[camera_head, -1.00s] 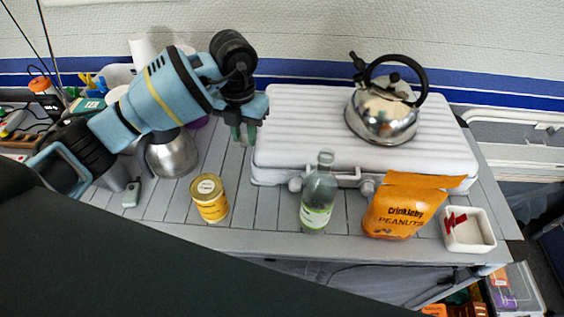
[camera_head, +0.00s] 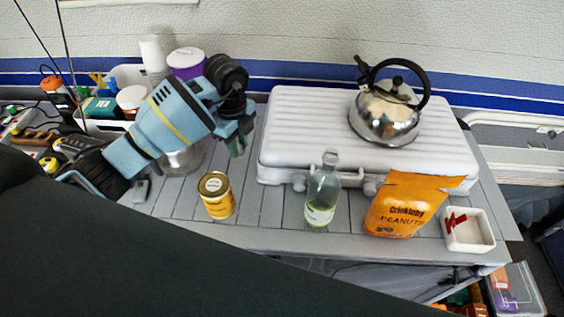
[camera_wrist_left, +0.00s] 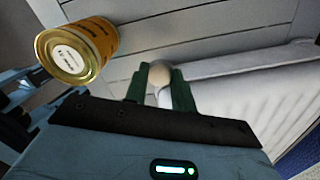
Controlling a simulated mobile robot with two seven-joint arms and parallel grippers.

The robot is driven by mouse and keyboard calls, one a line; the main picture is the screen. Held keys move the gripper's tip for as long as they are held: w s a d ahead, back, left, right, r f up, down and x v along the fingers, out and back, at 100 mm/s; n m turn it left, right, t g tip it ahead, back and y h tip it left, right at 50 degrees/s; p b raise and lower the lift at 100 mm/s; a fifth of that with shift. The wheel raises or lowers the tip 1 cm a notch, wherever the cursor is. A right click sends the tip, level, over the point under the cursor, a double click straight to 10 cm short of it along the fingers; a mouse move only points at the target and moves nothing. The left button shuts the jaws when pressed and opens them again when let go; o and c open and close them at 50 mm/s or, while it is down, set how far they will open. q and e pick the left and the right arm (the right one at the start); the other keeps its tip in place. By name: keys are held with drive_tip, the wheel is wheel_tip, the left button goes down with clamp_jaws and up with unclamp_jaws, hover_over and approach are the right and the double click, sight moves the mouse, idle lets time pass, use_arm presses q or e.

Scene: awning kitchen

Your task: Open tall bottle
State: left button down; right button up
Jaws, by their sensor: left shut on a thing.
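The tall bottle (camera_head: 322,195) is clear glass with a pale label and some greenish liquid low inside. It stands upright at the table's front, before the white ridged case. Its neck top looks bare, with no cap that I can make out. My left gripper (camera_head: 238,145) is up and left of the bottle, apart from it, near the case's left end. In the left wrist view its green fingers are shut on a round beige stopper-like piece (camera_wrist_left: 159,73). My right gripper is not in view.
A yellow can (camera_head: 216,196) stands left of the bottle; an orange peanut bag (camera_head: 405,208) and a white square dish (camera_head: 468,230) stand right. A kettle (camera_head: 387,112) sits on the white case (camera_head: 300,135). Bare slats lie between can and bottle.

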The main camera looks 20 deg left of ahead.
use_arm(q)
hover_over(244, 176)
drive_tip(key=shift+f, duration=2.6)
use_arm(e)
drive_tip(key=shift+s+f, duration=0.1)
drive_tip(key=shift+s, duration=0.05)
use_arm(q)
drive_tip(key=shift+f+b, duration=0.35)
drive_tip(key=shift+f, duration=2)
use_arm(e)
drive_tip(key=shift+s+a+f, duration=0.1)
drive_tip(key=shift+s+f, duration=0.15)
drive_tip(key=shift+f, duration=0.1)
use_arm(q)
drive_tip(key=shift+f, duration=0.15)
drive_tip(key=c, duration=1.2)
unclamp_jaws()
drive_tip(key=shift+o, duration=0.2)
wheel_tip(244, 176, up, 12)
drive_tip(key=shift+r+p, duration=0.2)
drive_tip(key=shift+p, duration=0.35)
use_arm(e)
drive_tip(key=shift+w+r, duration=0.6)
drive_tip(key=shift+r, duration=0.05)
